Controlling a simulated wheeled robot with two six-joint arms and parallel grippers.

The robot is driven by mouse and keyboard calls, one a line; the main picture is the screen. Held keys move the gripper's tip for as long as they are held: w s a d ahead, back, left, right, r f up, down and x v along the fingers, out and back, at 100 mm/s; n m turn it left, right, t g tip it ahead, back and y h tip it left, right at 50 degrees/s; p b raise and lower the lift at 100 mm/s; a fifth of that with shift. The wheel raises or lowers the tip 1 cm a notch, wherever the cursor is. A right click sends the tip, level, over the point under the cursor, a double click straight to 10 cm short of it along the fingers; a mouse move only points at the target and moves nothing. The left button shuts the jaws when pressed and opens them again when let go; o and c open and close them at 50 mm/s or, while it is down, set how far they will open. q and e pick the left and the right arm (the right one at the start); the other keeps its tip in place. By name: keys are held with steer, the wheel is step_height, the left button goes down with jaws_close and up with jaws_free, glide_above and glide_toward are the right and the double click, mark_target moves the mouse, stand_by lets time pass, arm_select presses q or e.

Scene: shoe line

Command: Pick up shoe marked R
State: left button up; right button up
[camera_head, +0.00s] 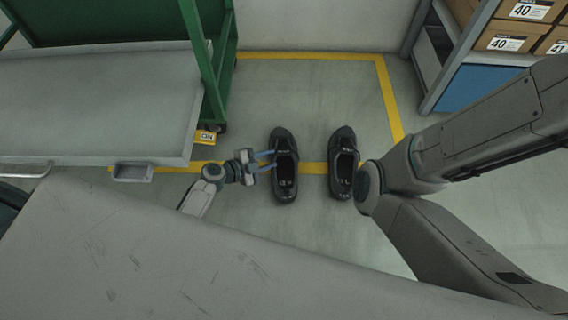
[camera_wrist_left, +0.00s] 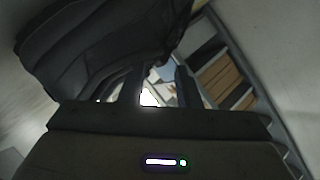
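Two black shoes stand side by side on the floor, the left shoe (camera_head: 283,139) and the right shoe (camera_head: 342,137). Small pale marks show inside both, but I cannot read which is R. My left gripper (camera_head: 271,160) is at the left side of the left shoe, with its two fingers apart and reaching to the shoe's side. In the left wrist view a dark shoe (camera_wrist_left: 85,45) fills the upper left, close to the fingers (camera_wrist_left: 158,85), which have a gap between them. I cannot tell whether they touch it. My right arm comes in from the right; its gripper is not visible.
A grey table (camera_head: 110,260) fills the front left. A green-framed cart (camera_head: 100,100) stands at the left and a shelf with boxes (camera_head: 505,45) at the back right. A yellow floor line (camera_head: 310,56) runs behind the shoes. Floor behind the shoes is clear.

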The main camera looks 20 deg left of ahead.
mark_target(281, 154)
arm_select(q)
steer(key=b+x, duration=0.1)
steer(key=x, duration=0.4)
steer(key=shift+w+d, duration=0.1)
steer(key=shift+d, duration=0.05)
steer(key=shift+r, duration=0.15)
jaws_close()
